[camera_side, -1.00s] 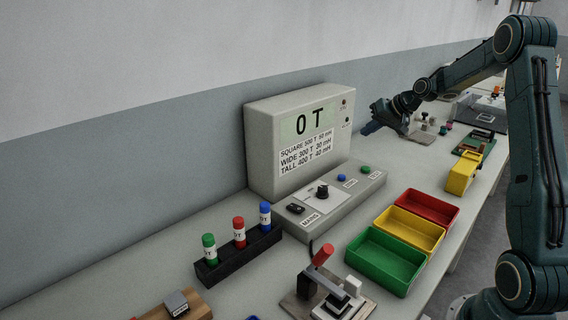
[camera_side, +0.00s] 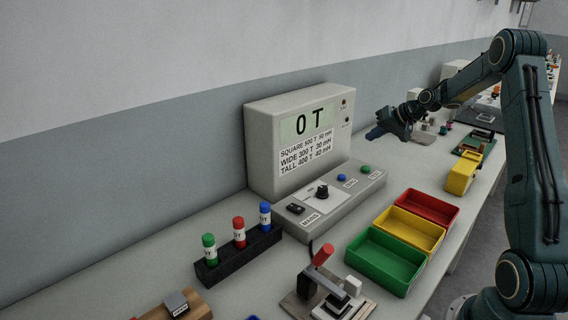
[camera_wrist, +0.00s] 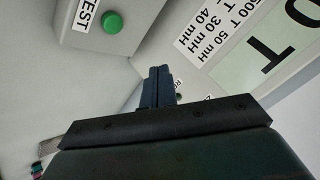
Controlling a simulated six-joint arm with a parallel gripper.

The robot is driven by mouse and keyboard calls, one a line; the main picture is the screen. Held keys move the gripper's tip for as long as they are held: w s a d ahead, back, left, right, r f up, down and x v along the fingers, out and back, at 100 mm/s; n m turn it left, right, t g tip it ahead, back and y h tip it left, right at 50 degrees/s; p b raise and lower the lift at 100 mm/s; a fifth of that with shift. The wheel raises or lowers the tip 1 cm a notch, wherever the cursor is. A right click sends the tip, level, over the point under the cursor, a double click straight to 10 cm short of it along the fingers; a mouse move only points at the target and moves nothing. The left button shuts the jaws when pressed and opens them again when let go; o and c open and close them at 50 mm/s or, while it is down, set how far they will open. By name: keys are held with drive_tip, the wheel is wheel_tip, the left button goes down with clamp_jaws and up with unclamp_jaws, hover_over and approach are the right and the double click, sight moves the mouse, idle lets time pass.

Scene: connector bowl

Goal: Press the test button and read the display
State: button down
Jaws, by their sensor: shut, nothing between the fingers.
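The grey tester box (camera_side: 262,150) stands against the wall. Its display (camera_side: 309,122) reads "0 T", and a printed table of shapes, turns and mH lies below it. The green test button (camera_side: 365,170) is at the right end of the sloped front panel, beside a blue button (camera_side: 341,178). In the wrist view the green button (camera_wrist: 112,23) lies next to the label TEST, with part of the display (camera_wrist: 265,60) at upper right. My gripper (camera_side: 374,134) is shut and empty, in the air right of the display and apart from the button. Its fingers show in the wrist view (camera_wrist: 158,72).
Green (camera_side: 383,262), yellow (camera_side: 409,229) and red (camera_side: 427,206) bins stand in front of the tester. A black rack (camera_side: 238,254) holds green, red and blue capped tubes at left. A red-handled lever fixture (camera_side: 330,290) stands at the front. A yellow object (camera_side: 461,173) lies at right.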

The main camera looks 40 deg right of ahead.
sight(369, 168)
drive_tip(key=shift+f, duration=4.1)
drive_tip(key=shift+f, duration=0.95)
drive_tip(key=shift+r, duration=0.15)
idle(0.4)
drive_tip(key=shift+r, duration=0.8)
drive_tip(key=shift+r, duration=2.55)
